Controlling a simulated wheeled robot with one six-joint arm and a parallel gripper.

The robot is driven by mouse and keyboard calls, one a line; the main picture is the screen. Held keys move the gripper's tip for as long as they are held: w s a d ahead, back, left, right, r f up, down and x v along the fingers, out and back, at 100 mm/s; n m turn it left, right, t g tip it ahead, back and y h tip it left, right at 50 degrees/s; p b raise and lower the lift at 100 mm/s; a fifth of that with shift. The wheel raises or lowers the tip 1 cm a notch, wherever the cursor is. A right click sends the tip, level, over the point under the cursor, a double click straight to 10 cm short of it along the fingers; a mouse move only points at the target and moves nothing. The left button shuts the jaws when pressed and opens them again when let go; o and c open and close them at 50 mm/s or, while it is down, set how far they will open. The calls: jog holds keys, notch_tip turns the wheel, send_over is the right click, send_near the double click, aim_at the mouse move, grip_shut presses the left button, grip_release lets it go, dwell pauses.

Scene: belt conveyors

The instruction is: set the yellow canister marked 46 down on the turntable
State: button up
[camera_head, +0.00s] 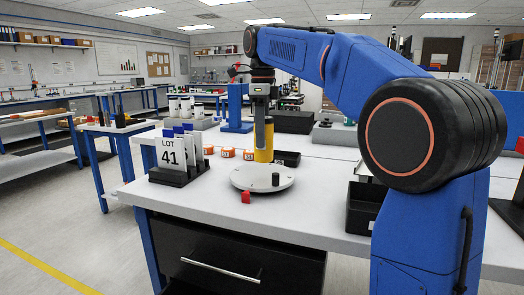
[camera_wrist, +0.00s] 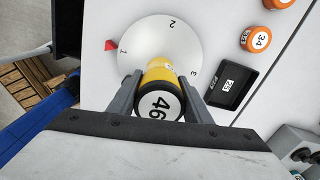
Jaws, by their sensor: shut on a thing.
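The yellow canister marked 46 (camera_wrist: 160,75) is between the two fingers of my gripper (camera_wrist: 159,100). Its dark-rimmed end with the white 46 label faces the wrist camera. In the head view the canister (camera_head: 263,150) hangs upright below my gripper (camera_head: 263,121). The white round turntable (camera_head: 250,178) is just in front of and below it. The wrist view shows the turntable (camera_wrist: 150,38) with numbers 1, 2 and 3, and the canister overlaps its edge near 3. I cannot tell whether the canister touches it.
A red marker (camera_head: 245,197) sits at the turntable's front edge. LOT 41 cards (camera_head: 170,152) stand in a black holder at left. Orange round pieces (camera_head: 228,152) lie behind. A black tray (camera_wrist: 237,84) lies close beside the turntable. A black bin (camera_head: 364,207) is at right.

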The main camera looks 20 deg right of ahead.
jog(key=shift+f, duration=2.2)
jog(key=o, duration=1.2)
notch_tip(320, 180, up, 12)
jog(key=shift+r, duration=0.1)
